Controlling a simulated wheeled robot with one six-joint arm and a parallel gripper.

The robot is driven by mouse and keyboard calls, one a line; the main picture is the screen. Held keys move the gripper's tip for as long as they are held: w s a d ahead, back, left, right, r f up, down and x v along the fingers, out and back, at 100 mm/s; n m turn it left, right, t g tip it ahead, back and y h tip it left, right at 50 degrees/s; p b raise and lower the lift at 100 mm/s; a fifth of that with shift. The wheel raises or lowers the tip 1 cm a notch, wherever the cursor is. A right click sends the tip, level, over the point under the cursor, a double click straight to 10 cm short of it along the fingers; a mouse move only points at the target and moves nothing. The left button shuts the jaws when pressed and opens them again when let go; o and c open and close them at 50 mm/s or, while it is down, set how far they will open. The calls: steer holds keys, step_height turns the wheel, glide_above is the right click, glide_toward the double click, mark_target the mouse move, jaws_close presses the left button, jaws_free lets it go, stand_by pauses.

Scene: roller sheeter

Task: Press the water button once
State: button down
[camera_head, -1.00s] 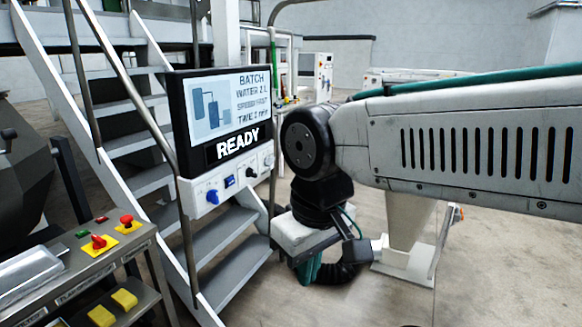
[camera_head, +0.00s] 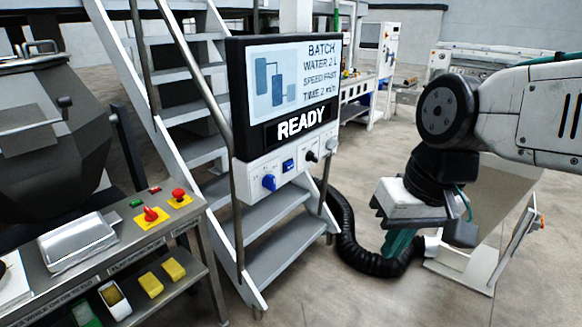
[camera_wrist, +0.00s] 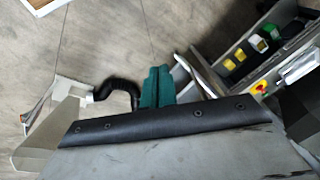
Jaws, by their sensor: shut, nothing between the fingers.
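The control panel (camera_head: 252,185) is a white strip below a black-framed screen (camera_head: 294,88), left of my arm. The screen reads BATCH, WATER 2 L, SPEED FAST, TIME 2 min and READY. The strip carries a blue knob (camera_head: 269,182), a small blue switch (camera_head: 288,165), a black knob (camera_head: 312,157) and a pale knob (camera_head: 331,144). Their labels are too small to read, so I cannot tell which is the water button. My gripper (camera_head: 398,246) has teal fingers, right of and below the panel, apart from it. In the wrist view its fingers (camera_wrist: 157,86) are together and empty.
Grey stairs with a handrail (camera_head: 237,225) stand beside the panel. A steel bench (camera_head: 110,250) at lower left bears red buttons and yellow blocks (camera_head: 173,269). A black hose (camera_head: 350,240) curves near my gripper. Open floor lies in front.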

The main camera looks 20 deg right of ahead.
mark_target(290, 166)
steer(key=w+a+f+m+t+y, duration=0.15)
steer(key=w+m, duration=0.35)
steer(key=w, duration=0.5)
steer(key=w+a+m+t+y, duration=0.2)
steer(key=w+m+y, duration=0.15)
steer(key=w, duration=0.55)
steer(key=w+d+f+m+t+h, duration=0.1)
steer(key=w+d+f+m, duration=0.1)
steer(key=w+d+m, duration=0.1)
steer(key=w+d+f+m+t+h, duration=0.1)
steer(key=w+d+f+m+t, duration=0.1)
steer(key=w+m, duration=0.4)
steer(key=shift+w+d+f+h, duration=0.45)
steer(key=shift+w+f, duration=0.4)
steer(key=shift+w, duration=0.25)
steer(key=w+a, duration=0.5)
steer(key=w, duration=0.2)
steer(key=shift+w+a, duration=0.1)
steer(key=shift+a, duration=0.05)
steer(key=shift+w+a, duration=0.2)
steer(key=shift+w, duration=0.1)
